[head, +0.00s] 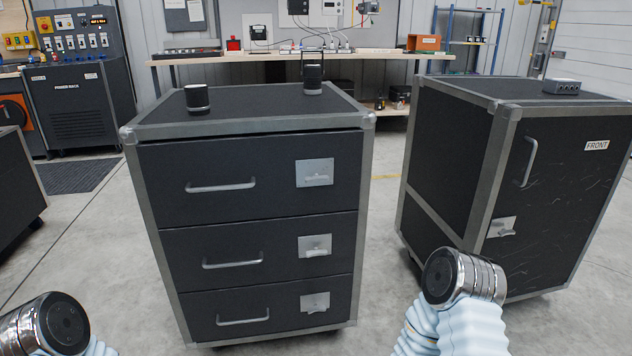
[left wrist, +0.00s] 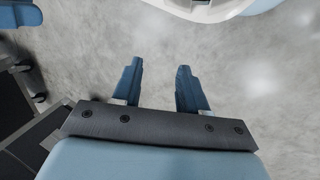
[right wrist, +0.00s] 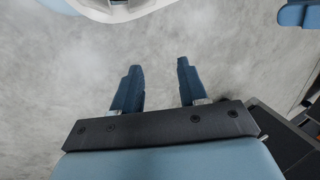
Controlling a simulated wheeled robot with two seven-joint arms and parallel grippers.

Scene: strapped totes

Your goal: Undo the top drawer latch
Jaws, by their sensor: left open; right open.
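The black drawer cabinet (head: 262,130) with grey metal edges stands in the middle of the head view. It has three drawers, each with a bar handle at left and a metal latch plate at right. The top drawer (head: 240,160) looks closed, and its latch (head: 315,173) shows a small lever on a silver plate. My left gripper (left wrist: 158,80) is open and empty over bare floor in the left wrist view. My right gripper (right wrist: 158,80) is open and empty over bare floor in the right wrist view. The head view shows both arms low in front, but not their fingers.
The middle latch (head: 315,245) and bottom latch (head: 315,303) sit below. Two dark cylinders (head: 197,98) stand on the cabinet. A second case (head: 560,160) with a door stands at right. A workbench (head: 300,53) is behind. Floor (head: 100,260) is clear left of the cabinet.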

